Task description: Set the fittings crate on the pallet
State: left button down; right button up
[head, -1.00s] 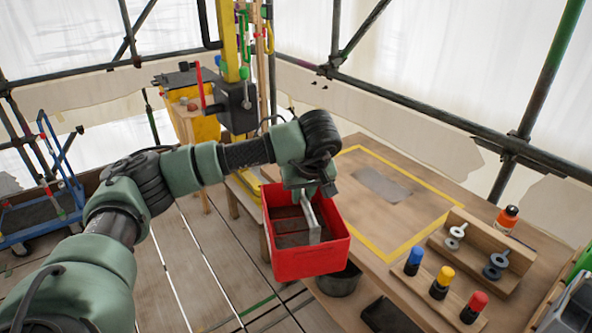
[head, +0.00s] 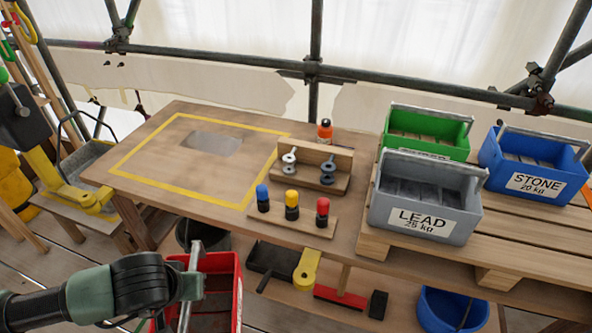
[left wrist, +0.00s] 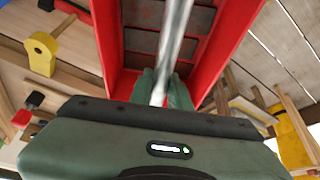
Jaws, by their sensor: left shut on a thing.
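My left gripper (head: 190,287) is shut on the metal bar handle of a red crate (head: 237,292) at the bottom left of the head view. In the left wrist view the red crate (left wrist: 118,50) hangs below the gripper (left wrist: 160,90), its slatted floor empty where it shows. No label can be read on it. The wooden pallet (head: 435,264) is at the right and bears a green crate (head: 428,133), a grey crate (head: 425,210) marked LEAD 25 kg and a blue crate (head: 535,165) marked STONE 20 kg. My right gripper is out of view.
A workbench (head: 150,160) with a yellow taped outline stands between the red crate and the scaffold. Blue, yellow and red capped pegs (head: 292,208) and an orange bottle (head: 325,130) are on it. A blue bucket (head: 450,312) is below the pallet. Bare pallet slats (head: 530,225) show at the right.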

aim_at(522, 236)
jog(key=k+l+u, duration=0.15)
jog(key=l+u, duration=0.3)
jog(key=k+l+u, duration=0.15)
jog(key=u, duration=0.25)
jog(key=k+l+u, duration=0.25)
jog(key=u, duration=0.2)
jog(key=k+l+u, duration=0.3)
jog(key=k+u, duration=0.35)
jog(key=k+l+z, duration=0.1)
jog(key=k+z, duration=0.3)
jog(key=k+l+z, duration=0.15)
jog(key=k+z, duration=0.15)
jog(key=z, duration=0.15)
jog(key=k+l+z, duration=0.15)
jog(key=z, duration=0.25)
jog(key=k+l+z, duration=0.15)
jog(key=z, duration=0.25)
jog(key=k+l+z, duration=0.1)
jog(key=l+z, duration=0.25)
